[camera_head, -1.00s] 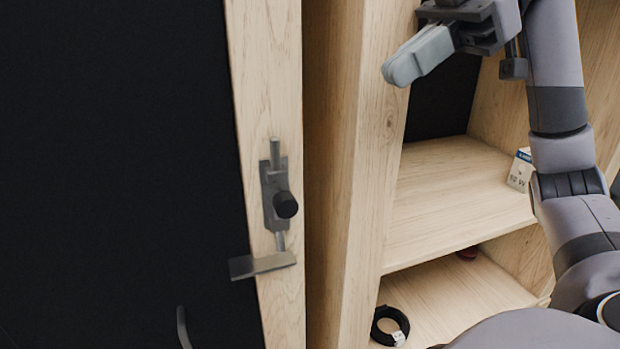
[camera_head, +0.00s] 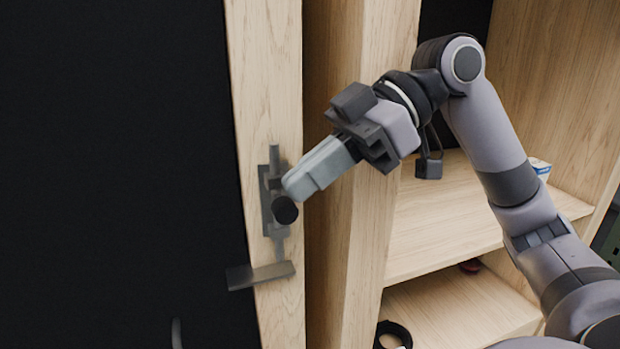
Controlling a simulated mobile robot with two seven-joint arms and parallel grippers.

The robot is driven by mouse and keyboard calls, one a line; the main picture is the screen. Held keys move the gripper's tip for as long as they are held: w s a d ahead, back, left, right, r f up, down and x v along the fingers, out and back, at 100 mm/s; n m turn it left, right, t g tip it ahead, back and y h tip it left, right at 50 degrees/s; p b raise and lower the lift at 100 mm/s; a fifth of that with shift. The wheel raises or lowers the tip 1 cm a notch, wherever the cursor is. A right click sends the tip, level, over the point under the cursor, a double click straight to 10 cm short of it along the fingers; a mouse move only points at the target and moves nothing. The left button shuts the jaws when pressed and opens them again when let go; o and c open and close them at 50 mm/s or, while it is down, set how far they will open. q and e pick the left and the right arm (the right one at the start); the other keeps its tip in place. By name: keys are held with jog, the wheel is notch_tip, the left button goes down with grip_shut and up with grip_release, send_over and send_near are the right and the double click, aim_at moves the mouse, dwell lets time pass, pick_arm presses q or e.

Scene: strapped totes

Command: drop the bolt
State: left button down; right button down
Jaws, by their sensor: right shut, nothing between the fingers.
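The bolt (camera_head: 284,209) is a dark metal slide with a round black knob, mounted on the pale wooden edge of a door. Its rod shows above and below its plate. My right gripper (camera_head: 294,188) is shut and empty, with its fingertips right at the upper right of the knob. They overlap the plate's right side in the picture; I cannot tell whether they touch. My left gripper is not in view.
A grey metal bracket (camera_head: 260,275) sticks out below the bolt. The black door panel (camera_head: 110,150) fills the left. A wooden cabinet post (camera_head: 375,140) stands behind my right arm, with shelves (camera_head: 440,225) holding a black ring-shaped coil (camera_head: 393,329) and a small box (camera_head: 540,167).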

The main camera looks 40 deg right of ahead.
aim_at(295, 217)
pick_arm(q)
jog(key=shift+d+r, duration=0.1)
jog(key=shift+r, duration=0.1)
